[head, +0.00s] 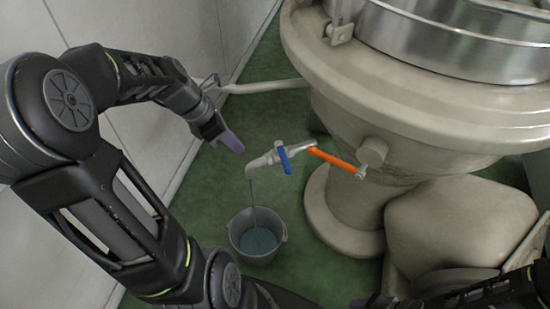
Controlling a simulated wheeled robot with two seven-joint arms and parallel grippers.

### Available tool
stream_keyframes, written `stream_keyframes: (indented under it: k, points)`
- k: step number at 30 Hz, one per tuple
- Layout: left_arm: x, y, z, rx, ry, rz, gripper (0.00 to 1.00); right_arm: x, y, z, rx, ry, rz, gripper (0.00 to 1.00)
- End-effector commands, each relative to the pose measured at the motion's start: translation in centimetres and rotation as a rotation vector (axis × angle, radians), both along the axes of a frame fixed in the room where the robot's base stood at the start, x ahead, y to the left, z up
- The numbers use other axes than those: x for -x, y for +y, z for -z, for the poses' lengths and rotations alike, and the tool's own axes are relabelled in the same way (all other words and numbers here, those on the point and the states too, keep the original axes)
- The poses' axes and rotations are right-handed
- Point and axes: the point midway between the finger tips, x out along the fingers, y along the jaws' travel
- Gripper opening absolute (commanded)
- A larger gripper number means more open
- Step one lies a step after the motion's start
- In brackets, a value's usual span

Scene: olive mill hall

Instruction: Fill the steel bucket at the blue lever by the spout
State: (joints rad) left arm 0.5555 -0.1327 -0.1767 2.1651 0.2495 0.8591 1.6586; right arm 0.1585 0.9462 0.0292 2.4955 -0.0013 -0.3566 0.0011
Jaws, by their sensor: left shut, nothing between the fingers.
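The steel bucket (237,244) stands upright on the green floor below the spout (257,163). A thin stream falls from the spout into the bucket, and bluish liquid shows inside. The blue lever (285,160) sits on the spout's pipe, turned across it. My left gripper (232,141) is shut and empty, with purple fingertips. It is up and to the left of the blue lever, apart from it in the picture. At the bottom right edge a dark part of my right arm shows, with its gripper end (366,301) too unclear to read.
An orange lever (333,159) sits close to the right of the blue one, by the large beige vessel (400,110). A pale pipe (265,87) runs behind my left gripper to the wall (160,140). A beige block (455,220) stands at the right. Green floor is clear around the bucket.

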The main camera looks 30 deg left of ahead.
Motion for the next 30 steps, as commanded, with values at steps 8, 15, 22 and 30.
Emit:
stream_keyframes:
  k: [8,15,22,30]
  points:
    - [-1.4,-1.0,-0.5,-0.031,-0.113,0.140,0.00,0.0,0.0,0.0,0.000,0.000,0.000,0.39]
    - [-1.4,-1.0,-0.4,-0.032,-0.112,0.140,0.00,0.0,0.0,0.0,0.000,0.000,0.000,0.39]
    - [-1.7,-1.4,0.6,-0.030,-0.110,0.141,0.00,0.0,0.0,0.1,0.000,0.000,0.000,0.39]
    - [-3.3,-2.8,4.3,-0.028,-0.107,0.141,0.00,0.0,0.0,0.7,0.000,-0.001,0.000,0.39]
